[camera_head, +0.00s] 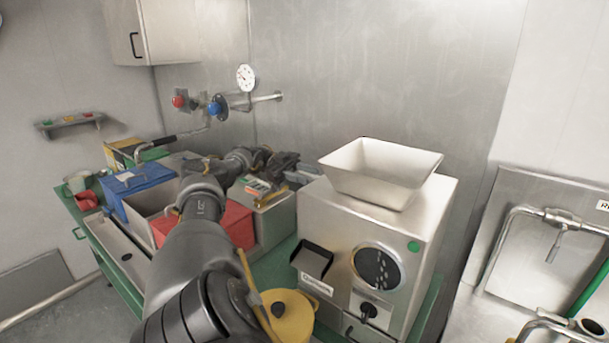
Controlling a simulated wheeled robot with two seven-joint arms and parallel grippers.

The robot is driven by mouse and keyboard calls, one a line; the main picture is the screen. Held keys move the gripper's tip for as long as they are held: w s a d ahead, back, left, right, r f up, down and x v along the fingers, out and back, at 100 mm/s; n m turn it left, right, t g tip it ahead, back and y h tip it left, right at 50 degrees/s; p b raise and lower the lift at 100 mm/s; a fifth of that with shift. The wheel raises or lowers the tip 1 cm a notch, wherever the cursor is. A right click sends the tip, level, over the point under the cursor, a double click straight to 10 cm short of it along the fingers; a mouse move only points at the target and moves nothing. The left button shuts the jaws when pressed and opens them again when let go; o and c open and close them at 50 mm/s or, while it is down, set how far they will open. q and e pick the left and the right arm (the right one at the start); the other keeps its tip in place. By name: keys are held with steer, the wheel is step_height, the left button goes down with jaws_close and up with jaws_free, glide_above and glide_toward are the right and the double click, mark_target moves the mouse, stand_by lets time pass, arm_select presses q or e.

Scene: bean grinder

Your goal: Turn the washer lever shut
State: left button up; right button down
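A tap with a black-handled lever (162,142) stands at the back left, over the counter. A second metal pipe fitting with a small hanging lever (556,246) is on the right wall. I cannot tell for sure which one is the washer lever. My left arm reaches up from the bottom, and my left gripper (283,162) is behind the boxes, left of the hopper. It is to the right of the black-handled lever and well apart from it. Its fingers are dark and small, so their opening is unclear. My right gripper is out of view.
The grinder (424,234) with its white hopper (381,172) stands right of my arm. A blue box (136,181), a red box (237,222) and a yellow pot (292,318) crowd the counter. Red (179,102) and blue (214,108) knobs are on the back wall.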

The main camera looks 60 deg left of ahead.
arm_select(q)
steer(key=shift+r, duration=0.1)
